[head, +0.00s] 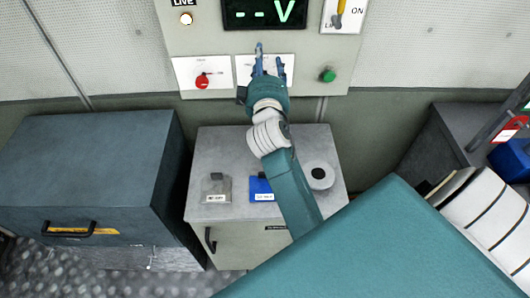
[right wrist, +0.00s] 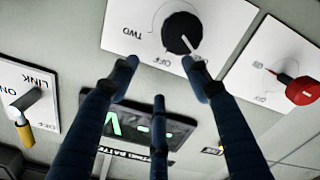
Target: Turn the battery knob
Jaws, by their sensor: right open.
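The battery knob looks to be the black round knob (right wrist: 182,32) on a white plate marked "OFF" and "TWO" in the right wrist view. A light pointer line on it slants toward "OFF". In the head view its white plate (head: 244,66) is partly covered by my right gripper (head: 268,62), which hides the knob. The right gripper, also in the right wrist view (right wrist: 160,66), is open with its fingers spread and nothing between them. One fingertip is close below the knob's edge in that view; I cannot tell whether it touches. My left gripper is not in view.
A red knob (head: 202,81), a green button (head: 327,75), a LINK lever (head: 338,16) and a "--V" display (head: 264,11) share the panel. Below stands a grey cabinet (head: 212,150) with small items on top. A dark cabinet (head: 85,150) stands left.

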